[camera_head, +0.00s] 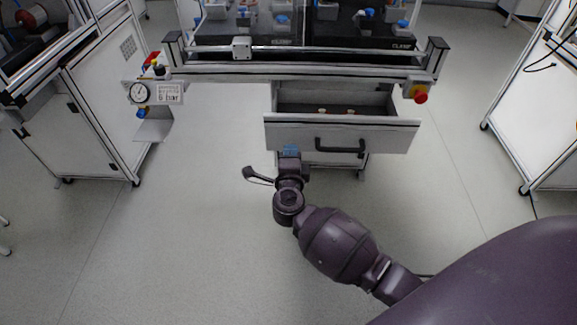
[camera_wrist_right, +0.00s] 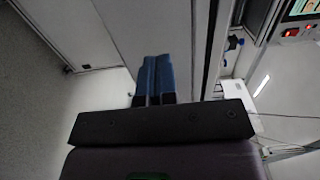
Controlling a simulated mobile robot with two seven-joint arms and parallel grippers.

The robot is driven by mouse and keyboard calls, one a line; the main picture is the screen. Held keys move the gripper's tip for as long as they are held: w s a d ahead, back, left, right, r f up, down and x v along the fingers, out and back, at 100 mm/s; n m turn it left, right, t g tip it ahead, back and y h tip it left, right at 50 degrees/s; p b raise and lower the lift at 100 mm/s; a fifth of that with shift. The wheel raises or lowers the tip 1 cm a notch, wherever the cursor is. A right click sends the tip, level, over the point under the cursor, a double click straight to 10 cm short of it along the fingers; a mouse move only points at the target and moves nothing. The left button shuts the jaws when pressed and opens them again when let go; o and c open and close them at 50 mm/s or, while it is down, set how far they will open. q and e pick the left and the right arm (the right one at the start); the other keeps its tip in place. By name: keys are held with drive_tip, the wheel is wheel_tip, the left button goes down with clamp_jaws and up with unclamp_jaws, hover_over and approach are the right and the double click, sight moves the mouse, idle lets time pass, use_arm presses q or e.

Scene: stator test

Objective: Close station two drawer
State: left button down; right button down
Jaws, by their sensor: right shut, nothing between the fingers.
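The station drawer (camera_head: 285,133) is pulled open below the bench, with a light grey front and a black handle (camera_head: 340,147) right of its middle. A few small items lie inside it. My right gripper (camera_head: 291,150) is at the left part of the drawer front, left of the handle, with its blue fingers shut and empty. In the right wrist view the blue fingertips (camera_wrist_right: 153,78) are side by side in front of the pale drawer front (camera_wrist_right: 150,25). I cannot tell whether they touch it. My left gripper is not in view.
The bench (camera_head: 300,72) above the drawer carries a rail, a red emergency button (camera_head: 420,97) at the right and a pressure gauge (camera_head: 139,92) at the left. A white cabinet (camera_head: 85,105) stands left, another (camera_head: 540,120) right. The floor around is clear.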

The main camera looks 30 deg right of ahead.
sight(291, 138)
drive_tip(key=shift+x, duration=1)
drive_tip(key=shift+w+d, duration=0.2)
drive_tip(key=shift+w, duration=0.2)
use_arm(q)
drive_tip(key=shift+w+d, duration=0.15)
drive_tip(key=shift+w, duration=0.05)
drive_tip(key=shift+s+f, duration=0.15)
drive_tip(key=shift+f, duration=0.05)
